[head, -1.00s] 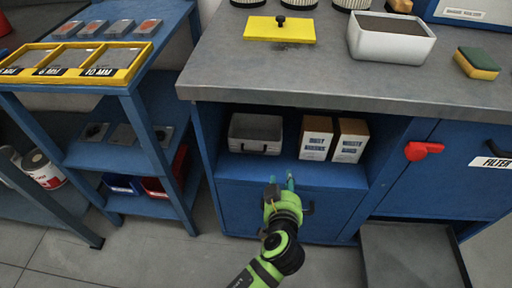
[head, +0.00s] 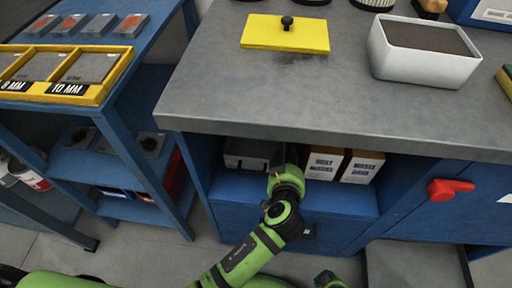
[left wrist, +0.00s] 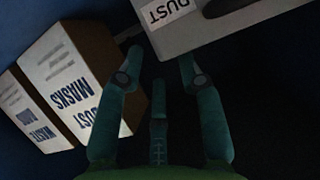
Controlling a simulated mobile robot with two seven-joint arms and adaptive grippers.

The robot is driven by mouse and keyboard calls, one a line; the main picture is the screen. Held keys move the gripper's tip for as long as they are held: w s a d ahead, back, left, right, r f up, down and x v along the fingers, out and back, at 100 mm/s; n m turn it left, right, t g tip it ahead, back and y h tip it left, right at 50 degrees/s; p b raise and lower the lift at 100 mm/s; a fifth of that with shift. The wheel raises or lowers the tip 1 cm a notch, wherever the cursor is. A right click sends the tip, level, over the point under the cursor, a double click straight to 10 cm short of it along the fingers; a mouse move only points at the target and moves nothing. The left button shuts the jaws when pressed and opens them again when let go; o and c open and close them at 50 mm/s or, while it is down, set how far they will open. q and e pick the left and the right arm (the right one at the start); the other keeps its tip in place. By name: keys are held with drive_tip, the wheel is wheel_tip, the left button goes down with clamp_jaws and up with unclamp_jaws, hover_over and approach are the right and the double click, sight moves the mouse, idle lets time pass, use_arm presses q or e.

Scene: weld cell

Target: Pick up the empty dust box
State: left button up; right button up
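The empty dust box (head: 249,153) is a grey bin on the open shelf under the counter. My left gripper (head: 286,163) has reached into the shelf at its right end and covers part of it; its fingertips are hard to see in the head view. In the left wrist view the dust box (left wrist: 215,27) shows at the top with a "DUST" label and a dark handle. My left gripper (left wrist: 161,62) is open there, fingertips close to the box's lower edge, with nothing held. Contact cannot be told.
Two cartons, one marked dust masks (head: 324,164), stand right of the gripper; the carton also shows in the left wrist view (left wrist: 80,75). The counter (head: 290,95) overhangs the shelf. On it are a white bin of dark dust (head: 420,62) and a yellow lid (head: 285,35).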

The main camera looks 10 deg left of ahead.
use_arm(q)
drive_tip(key=x, duration=0.5)
drive_tip(key=shift+w+a+r, duration=0.15)
drive_tip(key=shift+w+a, duration=0.05)
drive_tip(key=shift+w, duration=0.3)
clamp_jaws()
